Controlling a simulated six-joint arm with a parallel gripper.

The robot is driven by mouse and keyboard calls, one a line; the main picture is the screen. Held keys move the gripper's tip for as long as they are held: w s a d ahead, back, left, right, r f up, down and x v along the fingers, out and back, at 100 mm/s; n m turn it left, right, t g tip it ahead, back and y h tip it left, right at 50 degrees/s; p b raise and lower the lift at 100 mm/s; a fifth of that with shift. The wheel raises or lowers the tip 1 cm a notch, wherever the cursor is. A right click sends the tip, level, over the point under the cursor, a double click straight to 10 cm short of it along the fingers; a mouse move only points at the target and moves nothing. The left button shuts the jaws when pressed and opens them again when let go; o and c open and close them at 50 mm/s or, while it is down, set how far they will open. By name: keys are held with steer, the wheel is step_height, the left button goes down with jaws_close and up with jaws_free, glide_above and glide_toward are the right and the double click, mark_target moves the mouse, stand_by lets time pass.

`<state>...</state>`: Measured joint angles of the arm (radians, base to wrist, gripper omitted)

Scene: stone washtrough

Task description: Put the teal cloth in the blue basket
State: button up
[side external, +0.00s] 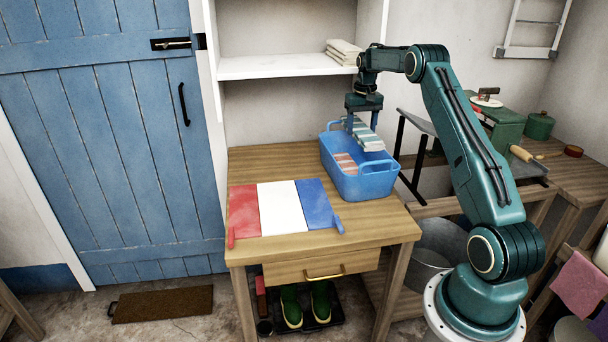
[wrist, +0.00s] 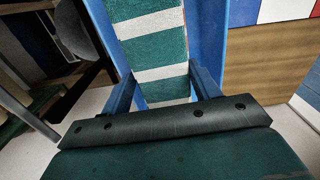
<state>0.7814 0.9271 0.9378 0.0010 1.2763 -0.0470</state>
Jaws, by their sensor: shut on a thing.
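The teal cloth (side external: 368,138), with white stripes, hangs from my gripper (side external: 362,114) over the blue basket (side external: 368,185). Its lower part appears to be within or just above the basket's opening; I cannot tell whether it touches anything inside. In the wrist view the teal cloth (wrist: 155,45) lies between the two fingers of my gripper (wrist: 166,88), which is shut on it. The blue basket (wrist: 207,35) shows beside and behind the cloth in that view. The basket stands upright on the wooden table's back right part.
A red-and-white striped cloth (side external: 345,163) is inside the basket. A red, white and blue board (side external: 281,207) lies on the table (side external: 265,163) in front left. A shelf (side external: 285,66) with folded cloths (side external: 343,50) is above and behind. A dark metal stand (side external: 417,125) is close on the right.

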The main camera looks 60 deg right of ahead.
steer(key=shift+f, duration=5.55)
steer(key=shift+f, duration=0.25)
steer(key=o, duration=1.1)
step_height(320, 180, up, 13)
steer(key=shift+f, duration=0.2)
